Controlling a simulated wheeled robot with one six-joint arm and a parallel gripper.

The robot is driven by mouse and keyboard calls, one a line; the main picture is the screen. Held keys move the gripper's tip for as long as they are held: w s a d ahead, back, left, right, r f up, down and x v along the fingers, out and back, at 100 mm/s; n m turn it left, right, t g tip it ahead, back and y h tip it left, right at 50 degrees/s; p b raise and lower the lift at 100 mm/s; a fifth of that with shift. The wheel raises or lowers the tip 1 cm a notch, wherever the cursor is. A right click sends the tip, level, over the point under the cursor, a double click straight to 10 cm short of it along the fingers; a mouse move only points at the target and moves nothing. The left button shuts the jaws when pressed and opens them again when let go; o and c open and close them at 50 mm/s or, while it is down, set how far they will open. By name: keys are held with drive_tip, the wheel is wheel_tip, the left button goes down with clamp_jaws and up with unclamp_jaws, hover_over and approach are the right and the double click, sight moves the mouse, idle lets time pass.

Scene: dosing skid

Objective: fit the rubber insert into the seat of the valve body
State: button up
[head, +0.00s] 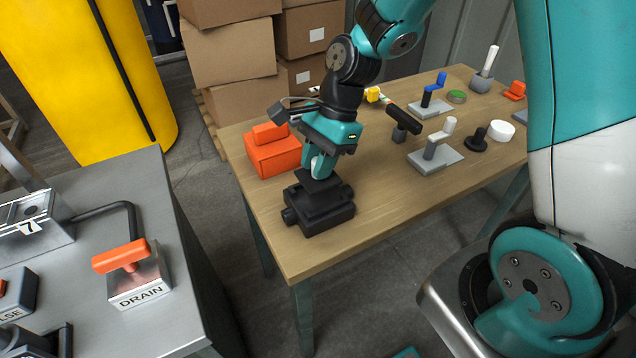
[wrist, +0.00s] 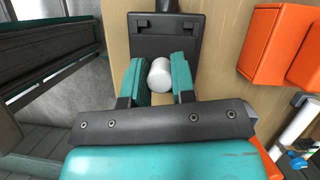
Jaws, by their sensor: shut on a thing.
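My gripper (head: 318,166) is shut on a white rounded piece, which I take for the rubber insert (wrist: 160,73). In the wrist view it sits between the two teal fingers (wrist: 161,84). The black valve body (head: 320,214) stands on the near left corner of the wooden table. It also shows in the wrist view (wrist: 148,48), just beyond the fingers. My gripper is above the valve body. A dark flat plate lies directly under the fingers in the head view. I cannot tell whether the insert touches the body, and the seat is not clearly visible.
An orange box (head: 272,155) stands close behind the valve body. Several fixtures stand toward the table's right, including a grey-based stand (head: 435,158) and a white disc (head: 501,131). A grey bench (head: 60,260) with a DRAIN handle (head: 122,257) is at left.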

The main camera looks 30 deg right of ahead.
sight(318, 182)
drive_tip(key=shift+f, duration=2.5)
drive_tip(key=shift+f, duration=0.1)
drive_tip(key=o, duration=0.9)
drive_tip(key=v, duration=1.2)
drive_tip(key=shift+s+a+r+n+t+p, duration=0.15)
drive_tip(key=shift+s+a+r+n+p, duration=0.3)
drive_tip(key=shift+s+a+r+n, duration=2.1)
drive_tip(key=shift+s+a+r+n+t+p, duration=0.2)
drive_tip(key=shift+s+a+r+n+p, duration=0.5)
drive_tip(key=shift+s+n, duration=3.45)
drive_tip(key=shift+s+a+r+n+t+p, duration=0.2)
drive_tip(key=shift+s+a+r+n, duration=1.75)
drive_tip(key=shift+n, duration=2.55)
